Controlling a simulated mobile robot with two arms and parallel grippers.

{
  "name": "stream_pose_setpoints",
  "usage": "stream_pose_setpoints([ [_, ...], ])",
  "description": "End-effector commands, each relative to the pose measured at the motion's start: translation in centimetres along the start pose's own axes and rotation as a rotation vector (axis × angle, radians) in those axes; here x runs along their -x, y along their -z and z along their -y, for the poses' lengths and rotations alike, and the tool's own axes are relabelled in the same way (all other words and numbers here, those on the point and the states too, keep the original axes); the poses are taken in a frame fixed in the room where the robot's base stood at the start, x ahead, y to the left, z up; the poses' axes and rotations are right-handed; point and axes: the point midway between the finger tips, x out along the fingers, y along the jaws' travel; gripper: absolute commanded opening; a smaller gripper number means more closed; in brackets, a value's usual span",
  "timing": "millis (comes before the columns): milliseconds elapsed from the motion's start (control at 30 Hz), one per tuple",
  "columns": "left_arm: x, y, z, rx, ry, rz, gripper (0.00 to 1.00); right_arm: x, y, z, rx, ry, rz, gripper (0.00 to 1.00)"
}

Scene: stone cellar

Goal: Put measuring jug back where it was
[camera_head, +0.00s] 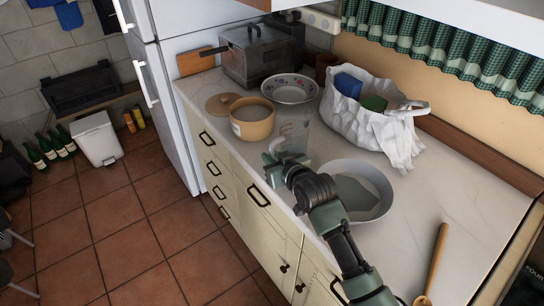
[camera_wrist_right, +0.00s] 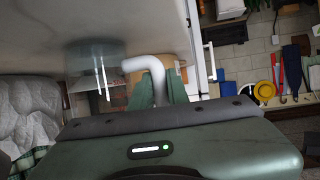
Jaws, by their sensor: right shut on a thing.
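The measuring jug (camera_head: 296,134) is clear and see-through, upright over the counter between the tan pot and the grey bowl. My right gripper (camera_head: 275,158) is shut on its pale handle, at the front side of the jug. In the right wrist view the white curved handle (camera_wrist_right: 148,66) sits between my green fingers (camera_wrist_right: 158,94), with the clear jug body (camera_wrist_right: 92,56) to its left. I cannot tell whether the jug's base touches the counter. My left gripper is not in view.
A grey bowl (camera_head: 378,205) stands close to my right forearm. The tan pot (camera_head: 252,122), its lid (camera_head: 222,103), a patterned bowl (camera_head: 290,89) and a white bag (camera_head: 352,117) crowd the back. A wooden spoon (camera_head: 434,262) lies at the right.

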Motion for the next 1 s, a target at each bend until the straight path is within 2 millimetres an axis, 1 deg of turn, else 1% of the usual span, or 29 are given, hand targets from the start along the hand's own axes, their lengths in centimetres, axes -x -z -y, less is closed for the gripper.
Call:
stream_pose_setpoints([
  [133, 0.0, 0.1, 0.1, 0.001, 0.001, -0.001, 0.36, 0.0, 0.2, 0.0, 0.001, 0.0, -0.003, 0.0],
  [233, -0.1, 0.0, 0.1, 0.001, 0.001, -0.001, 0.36, -0.1, -0.1, 0.0, 0.001, 0.0, -0.002, 0.0],
  [267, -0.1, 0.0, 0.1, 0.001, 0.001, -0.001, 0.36, -0.1, -0.3, 0.0, 0.0, 0.0, 0.0, 0.19],
  [300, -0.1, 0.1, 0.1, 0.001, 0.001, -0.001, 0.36, -0.1, -0.2, 0.0, 0.0, 0.0, 0.0, 0.3],
  [333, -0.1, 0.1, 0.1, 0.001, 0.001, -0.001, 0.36, -0.1, -0.2, 0.0, 0.0, 0.0, 0.0, 0.38],
  [600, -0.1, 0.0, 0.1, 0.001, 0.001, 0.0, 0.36, -0.1, -0.2, 0.0, 0.0, 0.0, 0.0, 0.38],
  [733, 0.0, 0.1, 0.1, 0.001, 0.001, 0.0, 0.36, 0.1, 0.2, 0.0, 0.0, 0.0, -0.001, 0.38],
  [867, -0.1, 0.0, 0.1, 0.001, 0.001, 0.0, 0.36, 1.6, 0.0, -0.1, 0.0, -0.001, -0.001, 0.38],
  [1000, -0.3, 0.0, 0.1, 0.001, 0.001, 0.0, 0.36, 4.3, 0.0, -0.1, 0.001, -0.001, -0.002, 0.38],
])
